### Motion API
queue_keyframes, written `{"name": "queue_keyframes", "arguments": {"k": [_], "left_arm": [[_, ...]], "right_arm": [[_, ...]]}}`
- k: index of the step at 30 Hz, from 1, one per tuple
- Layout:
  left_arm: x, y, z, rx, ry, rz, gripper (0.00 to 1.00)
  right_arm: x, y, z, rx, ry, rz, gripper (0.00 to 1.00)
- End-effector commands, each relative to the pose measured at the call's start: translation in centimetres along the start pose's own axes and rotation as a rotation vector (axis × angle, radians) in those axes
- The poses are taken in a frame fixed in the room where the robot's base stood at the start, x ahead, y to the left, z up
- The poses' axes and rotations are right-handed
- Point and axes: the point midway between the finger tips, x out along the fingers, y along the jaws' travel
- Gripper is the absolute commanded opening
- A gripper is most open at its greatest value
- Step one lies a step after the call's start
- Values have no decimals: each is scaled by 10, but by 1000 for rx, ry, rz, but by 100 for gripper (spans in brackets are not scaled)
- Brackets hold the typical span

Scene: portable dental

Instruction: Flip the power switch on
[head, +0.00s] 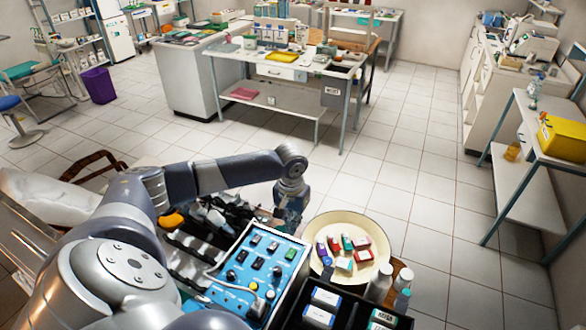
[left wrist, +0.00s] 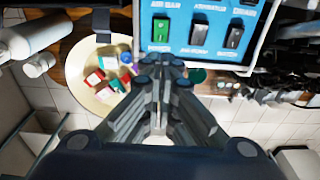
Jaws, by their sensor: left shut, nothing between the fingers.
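The blue control panel (head: 237,272) lies in a silver-framed case below my left arm in the head view, with rows of small dark switches and a few knobs. In the left wrist view, the panel (left wrist: 178,8) fills the top, with a green rocker switch (left wrist: 161,31) beside two black rocker switches (left wrist: 199,34). Their labels are too blurred to read surely. My left gripper (left wrist: 158,64) is shut and empty, its tips just below the panel's edge in that view. In the head view, the left gripper (head: 290,212) hangs by the panel's far right corner. My right gripper is out of view.
A round cream tray (head: 328,226) with several small coloured boxes stands right of the panel. White bottles (head: 381,284) and a black case (head: 345,311) with boxes are near. Dark instruments (head: 215,225) lie left of the panel. Tiled floor is open beyond.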

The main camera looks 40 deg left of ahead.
Motion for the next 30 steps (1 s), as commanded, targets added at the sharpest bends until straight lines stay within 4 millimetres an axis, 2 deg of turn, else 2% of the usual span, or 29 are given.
{"name": "queue_keyframes", "arguments": {"k": [1, 6, 12, 18, 30], "left_arm": [[12, 0, 1, -1, -4, -1, 0], [48, 1, 0, -1, -2, 0, 0], [80, 0, 0, -1, -1, 0, 0], [92, 0, 0, 0, 1, 1, 0], [94, -1, -1, -1, 0, 0, 0]], "right_arm": [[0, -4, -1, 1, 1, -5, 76], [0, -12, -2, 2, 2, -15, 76], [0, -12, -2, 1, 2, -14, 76], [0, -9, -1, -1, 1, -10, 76], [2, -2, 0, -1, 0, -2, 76]]}}
